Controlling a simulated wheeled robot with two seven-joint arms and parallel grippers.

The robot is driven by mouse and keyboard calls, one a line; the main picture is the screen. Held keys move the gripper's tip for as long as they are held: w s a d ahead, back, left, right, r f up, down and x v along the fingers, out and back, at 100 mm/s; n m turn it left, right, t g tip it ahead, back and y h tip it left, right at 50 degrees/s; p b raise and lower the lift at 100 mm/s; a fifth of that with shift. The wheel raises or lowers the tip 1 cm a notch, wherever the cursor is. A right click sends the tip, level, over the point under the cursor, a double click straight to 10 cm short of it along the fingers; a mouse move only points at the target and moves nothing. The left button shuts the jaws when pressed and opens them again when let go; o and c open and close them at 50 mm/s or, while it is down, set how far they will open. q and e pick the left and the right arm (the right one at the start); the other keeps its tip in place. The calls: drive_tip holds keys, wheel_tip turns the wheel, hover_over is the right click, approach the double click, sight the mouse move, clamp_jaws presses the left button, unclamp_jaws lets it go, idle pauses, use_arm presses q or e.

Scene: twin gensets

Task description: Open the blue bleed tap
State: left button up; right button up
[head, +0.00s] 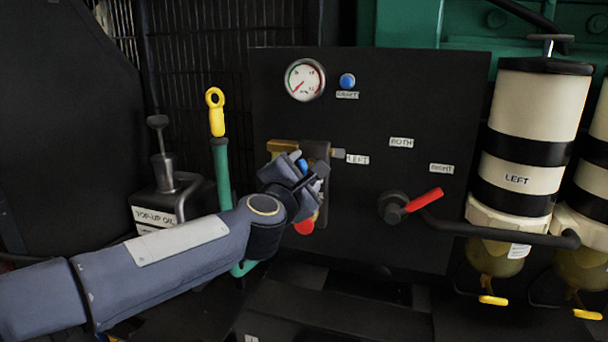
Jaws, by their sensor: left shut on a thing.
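The blue bleed tap (302,166) shows as a small blue patch on the brass and brown fitting on the black panel. My left gripper (305,178) is at this fitting and shut on the blue tap, hiding most of it. The tap's exact angle cannot be told. A red part (304,227) with a bit of yellow shows just below the gripper. My right gripper is not in view.
The black panel (400,90) carries a gauge (305,80), a blue button (347,81) and a red-handled selector (424,200). The filter marked LEFT (530,130) stands at right. A top-up oil can (165,195) and a yellow-ringed dipstick (216,112) stand left.

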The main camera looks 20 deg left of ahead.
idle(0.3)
use_arm(q)
drive_tip(key=o, duration=0.9)
drive_tip(key=s+p, duration=0.1)
drive_tip(key=s, duration=0.6)
drive_tip(key=shift+s+a, duration=0.15)
drive_tip(key=shift+s, duration=0.25)
